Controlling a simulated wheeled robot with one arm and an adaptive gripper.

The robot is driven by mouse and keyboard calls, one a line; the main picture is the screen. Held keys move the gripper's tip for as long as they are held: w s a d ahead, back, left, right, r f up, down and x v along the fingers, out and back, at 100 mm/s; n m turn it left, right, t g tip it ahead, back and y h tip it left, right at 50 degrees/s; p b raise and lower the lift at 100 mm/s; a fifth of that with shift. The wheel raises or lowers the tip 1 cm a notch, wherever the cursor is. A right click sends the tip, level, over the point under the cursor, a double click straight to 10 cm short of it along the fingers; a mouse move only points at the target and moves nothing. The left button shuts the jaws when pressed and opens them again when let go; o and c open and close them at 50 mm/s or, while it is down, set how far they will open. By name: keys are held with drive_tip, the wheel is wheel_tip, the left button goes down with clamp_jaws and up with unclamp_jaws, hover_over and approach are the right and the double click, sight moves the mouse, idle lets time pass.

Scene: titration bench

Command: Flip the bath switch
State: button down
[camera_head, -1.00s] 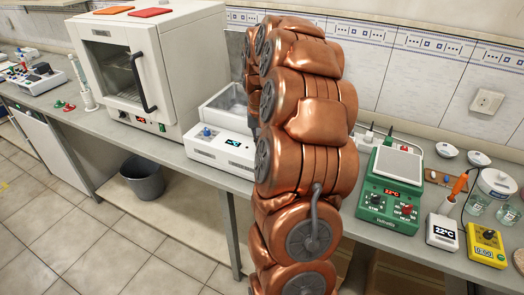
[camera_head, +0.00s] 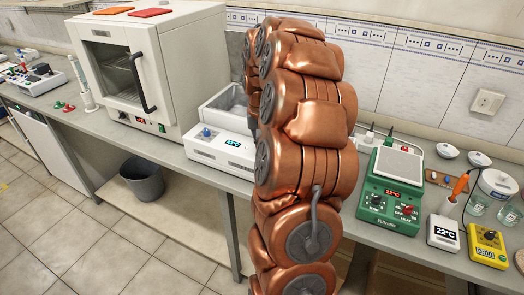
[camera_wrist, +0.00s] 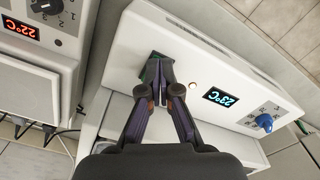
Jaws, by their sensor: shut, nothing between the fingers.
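The bath (camera_head: 222,149) is a white box on the bench with a lit display (camera_head: 232,143) and a blue knob (camera_head: 207,132). My copper arm covers its right end in the head view. In the wrist view the bath's front panel (camera_wrist: 170,40) appears turned over, with a display reading 23°C (camera_wrist: 219,97) and the blue knob (camera_wrist: 265,122). A dark green switch (camera_wrist: 151,68) sits at the panel's left end. My gripper (camera_wrist: 166,88) is shut and empty, its fingertips at the switch and partly covering it. I cannot tell whether they touch it.
A white oven (camera_head: 150,65) stands left of the bath. A green stirrer hotplate (camera_head: 391,190) stands to the right of my arm, with a thermometer box (camera_head: 443,232) and a yellow meter (camera_head: 487,245) beyond. In the wrist view another device with a red display (camera_wrist: 20,28) is close by on the left.

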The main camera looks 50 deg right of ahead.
drive_tip(key=shift+r+p, duration=0.4)
drive_tip(key=shift+r, duration=2.9)
drive_tip(key=shift+a, duration=0.3)
drive_tip(key=s+a+r+n, duration=0.1)
drive_tip(key=s+a+n, duration=0.15)
drive_tip(key=a, duration=0.75)
drive_tip(key=s+a+n, duration=0.2)
drive_tip(key=s+a, duration=0.1)
drive_tip(key=a, duration=0.7)
drive_tip(key=s+a+f+n+g, duration=0.1)
drive_tip(key=s+a+f+n, duration=0.1)
drive_tip(key=s+a, duration=0.4)
drive_tip(key=s+a+f+n, duration=0.2)
drive_tip(key=s+a, duration=0.4)
drive_tip(key=s, duration=0.6)
drive_tip(key=shift+s+f+g, duration=0.15)
drive_tip(key=shift+f+g, duration=0.25)
drive_tip(key=shift+f, duration=0.15)
